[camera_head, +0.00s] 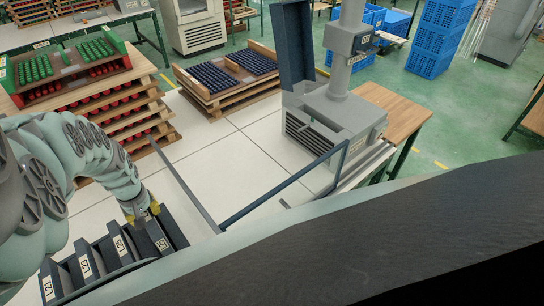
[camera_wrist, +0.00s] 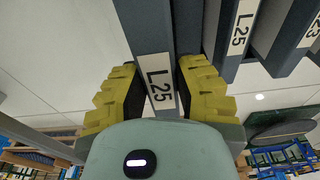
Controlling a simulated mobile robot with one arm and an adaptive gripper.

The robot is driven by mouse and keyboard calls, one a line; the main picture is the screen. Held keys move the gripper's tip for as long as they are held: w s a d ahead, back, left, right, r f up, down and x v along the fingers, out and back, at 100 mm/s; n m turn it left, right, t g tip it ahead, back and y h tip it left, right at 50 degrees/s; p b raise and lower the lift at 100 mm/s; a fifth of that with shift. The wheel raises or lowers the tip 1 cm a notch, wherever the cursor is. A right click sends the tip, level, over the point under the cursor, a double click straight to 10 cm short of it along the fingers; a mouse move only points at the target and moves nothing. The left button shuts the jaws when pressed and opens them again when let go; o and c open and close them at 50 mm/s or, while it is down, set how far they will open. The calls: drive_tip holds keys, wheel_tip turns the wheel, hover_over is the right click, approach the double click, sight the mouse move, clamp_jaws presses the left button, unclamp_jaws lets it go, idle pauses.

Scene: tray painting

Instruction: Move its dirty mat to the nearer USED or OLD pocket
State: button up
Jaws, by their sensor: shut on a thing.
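My gripper (camera_head: 143,215) is low at the left of the head view. Its yellow finger pads also show in the wrist view (camera_wrist: 160,84). They are shut on a dark grey block (camera_wrist: 143,22) with a white L25 label on its end. In the head view the same block (camera_head: 172,231) stands at the right end of a row of dark labelled pieces. A neighbouring piece (camera_wrist: 221,62), also marked L25, is just right of my gripper in the wrist view, apart from the held block. I cannot make out a dirty mat or any USED or OLD pocket label.
Pieces labelled L21 (camera_head: 47,283) and L23 (camera_head: 84,266) stand farther left. Wooden trays with red and green parts (camera_head: 90,95) are stacked behind my arm. A grey machine (camera_head: 330,115) with a wooden-topped table (camera_head: 395,110) stands right.

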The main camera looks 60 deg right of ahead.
drive_tip(key=shift+w+f+b, duration=0.1)
drive_tip(key=shift+f+b, duration=2.5)
drive_tip(key=shift+f, duration=0.55)
drive_tip(key=shift+f+b, duration=0.4)
drive_tip(key=shift+f, duration=0.1)
drive_tip(key=o, duration=1)
drive_tip(key=shift+c, duration=0.2)
drive_tip(key=shift+r, duration=0.15)
